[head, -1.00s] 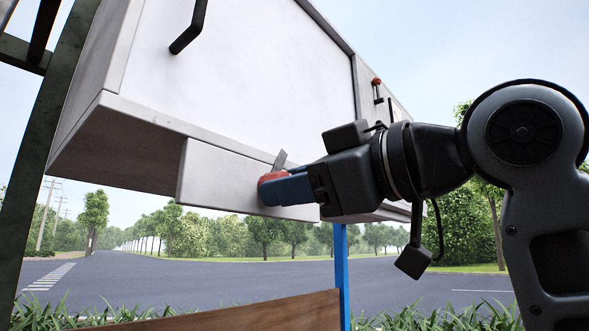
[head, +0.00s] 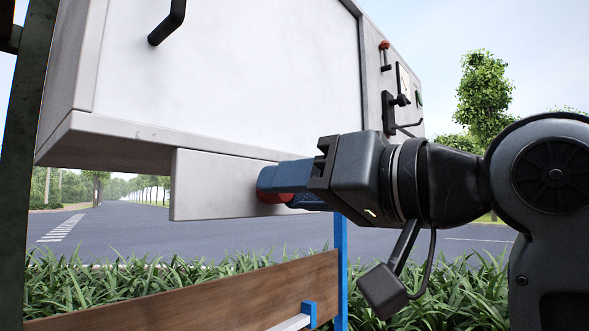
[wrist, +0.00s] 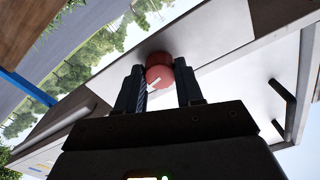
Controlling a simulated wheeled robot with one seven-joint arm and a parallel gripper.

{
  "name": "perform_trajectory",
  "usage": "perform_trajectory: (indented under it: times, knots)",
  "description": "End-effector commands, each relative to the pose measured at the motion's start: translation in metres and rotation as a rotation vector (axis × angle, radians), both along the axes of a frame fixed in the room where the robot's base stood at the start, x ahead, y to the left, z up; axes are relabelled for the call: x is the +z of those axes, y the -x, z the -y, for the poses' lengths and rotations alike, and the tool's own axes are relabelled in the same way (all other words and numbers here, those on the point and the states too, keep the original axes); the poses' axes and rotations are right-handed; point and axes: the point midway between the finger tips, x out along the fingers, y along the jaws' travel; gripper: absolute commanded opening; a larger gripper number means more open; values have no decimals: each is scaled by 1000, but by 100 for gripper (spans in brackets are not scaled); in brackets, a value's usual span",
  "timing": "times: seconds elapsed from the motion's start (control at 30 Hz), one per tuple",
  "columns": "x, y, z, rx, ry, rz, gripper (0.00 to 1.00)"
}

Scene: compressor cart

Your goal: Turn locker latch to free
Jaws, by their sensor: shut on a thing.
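The locker latch shows as a round red knob (head: 264,184) on a pale plate under the locker's lower edge. In the wrist view the red knob (wrist: 159,74) sits between my two fingers and carries a small white mark. My gripper (head: 285,178) reaches in from the right, level with the knob, and is shut on it. In the wrist view my gripper (wrist: 158,88) has one finger on each side of the knob. The fingers hide part of the latch in the head view.
The white locker door (head: 230,75) with a black handle (head: 168,22) is above the latch. A panel with a red-topped lever (head: 384,46) and black switch is at right. A wooden board (head: 200,295) and blue post (head: 341,265) stand below. Open space lies beneath the plate.

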Motion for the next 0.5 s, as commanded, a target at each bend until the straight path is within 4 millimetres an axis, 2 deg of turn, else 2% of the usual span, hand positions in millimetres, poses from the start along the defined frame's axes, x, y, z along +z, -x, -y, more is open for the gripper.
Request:
perform_trajectory:
  times: [0.5]
  knots:
    - [-1, 0, 0, -1, -126, -163, 6]
